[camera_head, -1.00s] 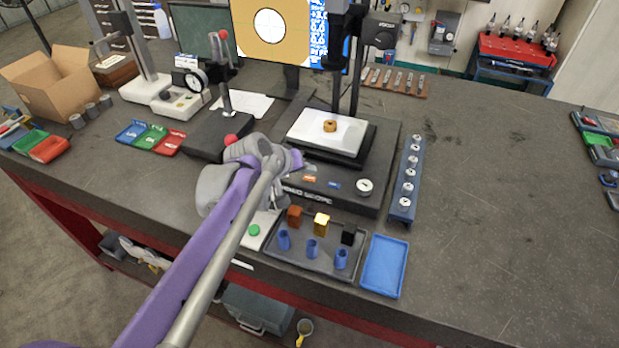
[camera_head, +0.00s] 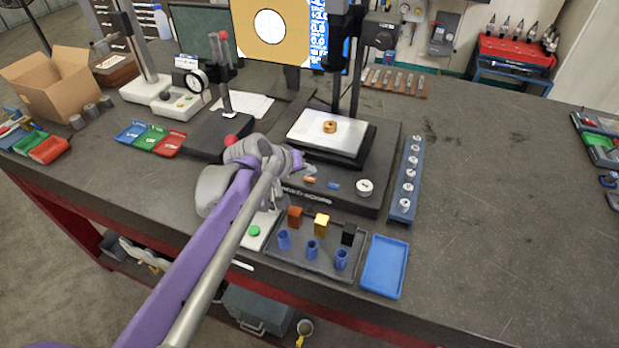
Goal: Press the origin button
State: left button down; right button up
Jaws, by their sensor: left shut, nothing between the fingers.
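My left gripper (camera_head: 300,163) reaches in from the lower left, its wrist bent to the right. It is shut and empty, its tips over the left front of the scope's dark base (camera_head: 352,202). On that base front are a small orange button (camera_head: 309,180), a small blue button (camera_head: 334,186) and a white round dial (camera_head: 364,187). No readable label tells which is the origin button. The gripper hides part of the base's left side and its lettering. Whether the tips touch the base cannot be told. My right gripper is not in view.
A brass ring (camera_head: 330,126) sits on the scope's white stage (camera_head: 300,132). In front are a grey tray (camera_head: 318,262) with coloured blocks and blue cups, a blue tray (camera_head: 385,266) and a green button (camera_head: 254,231).

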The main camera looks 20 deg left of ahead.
pick_arm(q)
jog(key=shift+f, duration=0.1)
dwell(0.6)
jog(key=shift+f, duration=0.35)
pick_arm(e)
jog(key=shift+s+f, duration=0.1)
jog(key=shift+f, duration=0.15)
pick_arm(q)
jog(key=shift+f+b, duration=0.35)
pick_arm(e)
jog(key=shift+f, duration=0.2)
pick_arm(q)
jog(key=shift+r, duration=0.1)
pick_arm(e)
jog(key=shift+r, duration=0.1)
pick_arm(q)
jog(key=shift+r+p, duration=0.55)
jog(key=shift+r, duration=0.1)
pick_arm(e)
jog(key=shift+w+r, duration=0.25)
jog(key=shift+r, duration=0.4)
pick_arm(q)
jog(key=shift+r, duration=0.15)
